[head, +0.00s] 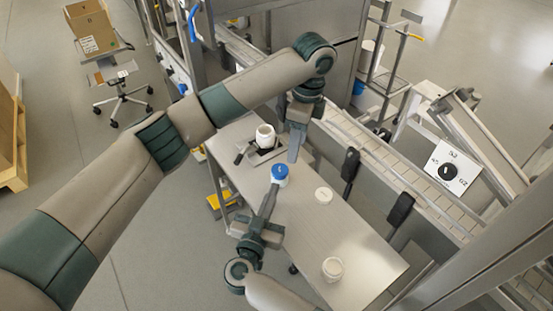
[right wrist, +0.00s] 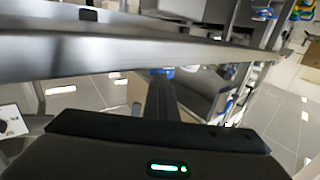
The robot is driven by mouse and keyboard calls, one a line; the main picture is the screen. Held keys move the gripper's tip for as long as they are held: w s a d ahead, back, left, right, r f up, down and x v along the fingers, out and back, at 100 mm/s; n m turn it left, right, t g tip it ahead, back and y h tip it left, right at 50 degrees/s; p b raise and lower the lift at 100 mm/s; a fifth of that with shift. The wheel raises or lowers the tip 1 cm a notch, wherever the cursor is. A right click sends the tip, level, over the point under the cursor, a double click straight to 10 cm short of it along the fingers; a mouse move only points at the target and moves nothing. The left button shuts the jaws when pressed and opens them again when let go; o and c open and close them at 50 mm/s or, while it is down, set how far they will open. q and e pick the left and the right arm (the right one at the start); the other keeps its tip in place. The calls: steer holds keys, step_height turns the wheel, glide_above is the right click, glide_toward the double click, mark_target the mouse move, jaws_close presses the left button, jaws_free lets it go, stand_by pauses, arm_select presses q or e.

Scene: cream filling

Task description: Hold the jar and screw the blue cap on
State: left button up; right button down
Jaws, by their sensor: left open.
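A white open-topped jar (head: 265,135) stands upright in a dark holder (head: 262,155) at the far end of the table. My left gripper (head: 294,150) points down just right of the jar, open and apart from it. The blue cap (head: 279,173) is at the fingertips of my right gripper (head: 274,186), which looks shut on it, in front of and slightly right of the jar. In the right wrist view, a bit of blue cap (right wrist: 163,71) shows beyond a dark finger; the rest is hidden.
A white lid-like piece (head: 323,195) and a white jar (head: 333,268) are on the metal table (head: 300,230). A conveyor with dark padded brackets (head: 349,165) runs along the right. A dial panel (head: 450,170) is beyond it. The table's middle is mostly clear.

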mark_target(280, 169)
arm_select(q)
steer(key=a+n, duration=0.1)
steer(key=w+a+n, duration=0.1)
steer(key=w+a+r+n+h, duration=0.1)
steer(key=a, duration=0.1)
steer(key=shift+w+a+n, duration=0.1)
steer(key=shift+w+n, duration=0.1)
steer(key=shift+n, duration=0.1)
steer(key=shift+f, duration=0.1)
steer(key=shift+f, duration=5.95)
steer(key=shift+c, duration=0.3)
steer(key=c, duration=1.1)
steer(key=m, duration=0.4)
steer(key=shift+m, duration=0.9)
